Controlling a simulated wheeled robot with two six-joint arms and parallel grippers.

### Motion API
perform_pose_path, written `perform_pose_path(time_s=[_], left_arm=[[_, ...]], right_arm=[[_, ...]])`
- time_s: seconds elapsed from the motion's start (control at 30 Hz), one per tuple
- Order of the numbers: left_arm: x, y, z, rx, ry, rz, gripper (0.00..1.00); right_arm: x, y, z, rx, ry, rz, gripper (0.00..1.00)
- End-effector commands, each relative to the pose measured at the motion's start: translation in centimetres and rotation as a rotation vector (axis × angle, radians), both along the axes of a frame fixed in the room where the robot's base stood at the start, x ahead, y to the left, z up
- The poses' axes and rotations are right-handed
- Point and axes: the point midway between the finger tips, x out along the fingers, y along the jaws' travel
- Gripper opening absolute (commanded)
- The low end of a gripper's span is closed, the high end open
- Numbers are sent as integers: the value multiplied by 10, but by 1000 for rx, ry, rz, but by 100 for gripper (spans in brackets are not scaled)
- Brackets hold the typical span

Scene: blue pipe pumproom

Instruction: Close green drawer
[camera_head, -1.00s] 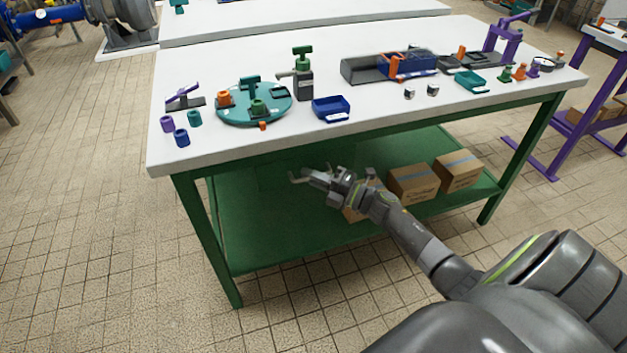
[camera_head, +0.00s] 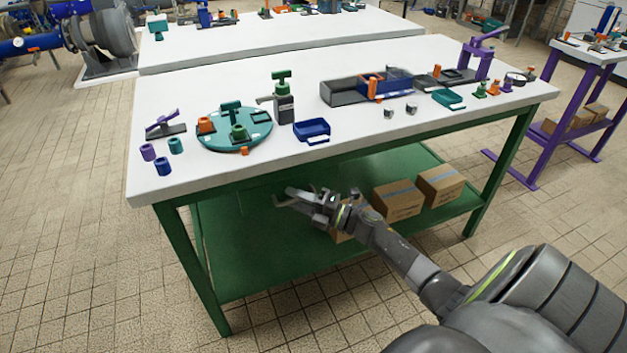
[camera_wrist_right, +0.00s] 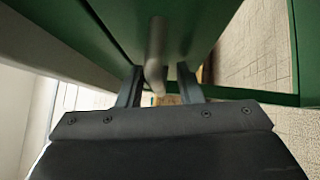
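The green drawer (camera_wrist_right: 184,22) is a plain green panel under the tabletop, close to the right wrist camera. A grey bar handle (camera_wrist_right: 155,50) projects from it. My right gripper (camera_wrist_right: 158,88) has its two fingers apart, one on each side of the handle, with gaps visible beside it. In the head view my right gripper (camera_head: 283,197) is below the front edge of the green-framed table. The drawer is hard to separate from the dark green under the table there, and I cannot tell how far it stands out. My left gripper is not in view.
The white tabletop (camera_head: 240,168) overhangs my right gripper. Cardboard boxes (camera_head: 398,200) stand on the green lower shelf (camera_head: 255,268), close to my right arm. Small parts and fixtures cover the tabletop. Tiled floor (camera_head: 75,250) is open left of the table.

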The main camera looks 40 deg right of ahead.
Motion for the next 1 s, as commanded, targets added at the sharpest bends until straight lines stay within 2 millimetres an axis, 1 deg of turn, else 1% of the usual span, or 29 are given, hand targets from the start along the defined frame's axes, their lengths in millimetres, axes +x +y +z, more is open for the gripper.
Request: perform_pose_path(time_s=[0.17,0.5,0.7,0.83,1.0], left_arm=[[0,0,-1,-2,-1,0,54],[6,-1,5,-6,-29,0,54],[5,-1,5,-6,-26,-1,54],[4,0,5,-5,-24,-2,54],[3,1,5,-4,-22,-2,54]], right_arm=[[-22,-14,-4,-2,3,1,32],[-92,-57,-14,-2,3,3,32],[-126,-77,-18,-2,-1,3,32],[-138,-86,-19,-1,-3,3,32],[-145,-89,-20,1,-4,2,32]])
